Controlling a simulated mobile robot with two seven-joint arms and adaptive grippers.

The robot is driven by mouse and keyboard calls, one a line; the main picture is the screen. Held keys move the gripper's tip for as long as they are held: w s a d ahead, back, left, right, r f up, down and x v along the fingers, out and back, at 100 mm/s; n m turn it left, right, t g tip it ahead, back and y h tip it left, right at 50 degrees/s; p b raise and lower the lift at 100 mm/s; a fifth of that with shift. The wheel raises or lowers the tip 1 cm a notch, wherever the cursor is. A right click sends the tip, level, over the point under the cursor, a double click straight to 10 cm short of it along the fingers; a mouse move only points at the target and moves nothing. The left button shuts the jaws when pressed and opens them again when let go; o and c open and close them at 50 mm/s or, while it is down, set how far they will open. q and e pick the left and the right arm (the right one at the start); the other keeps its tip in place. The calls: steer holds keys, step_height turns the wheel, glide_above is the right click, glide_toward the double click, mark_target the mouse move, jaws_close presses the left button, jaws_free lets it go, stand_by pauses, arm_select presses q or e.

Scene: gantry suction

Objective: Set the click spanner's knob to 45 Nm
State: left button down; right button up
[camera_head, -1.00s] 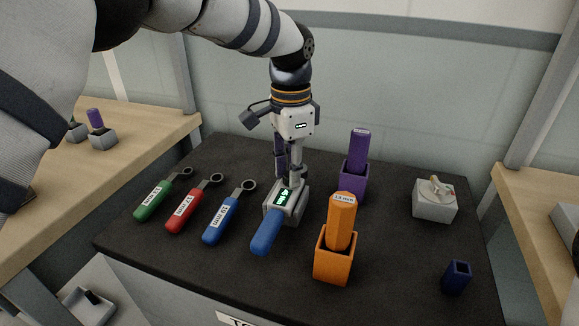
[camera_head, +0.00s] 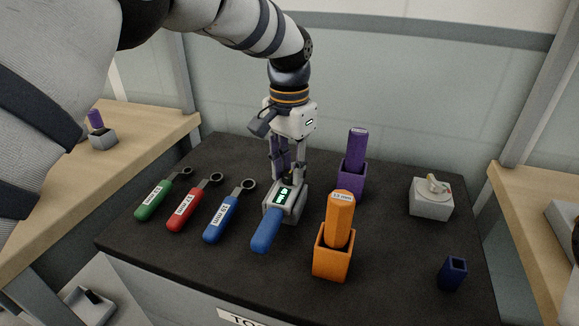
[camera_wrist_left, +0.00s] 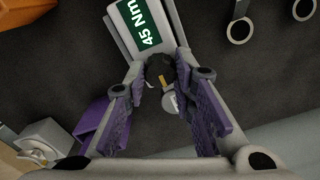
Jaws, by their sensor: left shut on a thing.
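The click spanner has a blue handle (camera_head: 265,230) and a grey head with a lit green display (camera_head: 283,196); it lies on the dark bench top. In the left wrist view the display (camera_wrist_left: 139,23) reads 45 Nm. The dark round knob (camera_wrist_left: 160,70) with a yellow mark sits at the end of the head, between the purple-padded fingers of my left gripper (camera_wrist_left: 165,98). In the head view my left gripper (camera_head: 287,172) points down over the head's far end and is shut on the knob. My right gripper is not in view.
Green (camera_head: 154,198), red (camera_head: 188,213) and blue (camera_head: 223,219) ring spanners lie to the left. An orange holder (camera_head: 333,258) and a purple holder (camera_head: 352,182) with upright handles stand close on the right. A grey box (camera_head: 431,200) and an empty navy holder (camera_head: 453,273) stand further right.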

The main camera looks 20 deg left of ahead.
mark_target(289, 173)
arm_select(q)
steer(key=c, duration=1.3)
jaws_free()
step_height(289, 173, up, 12)
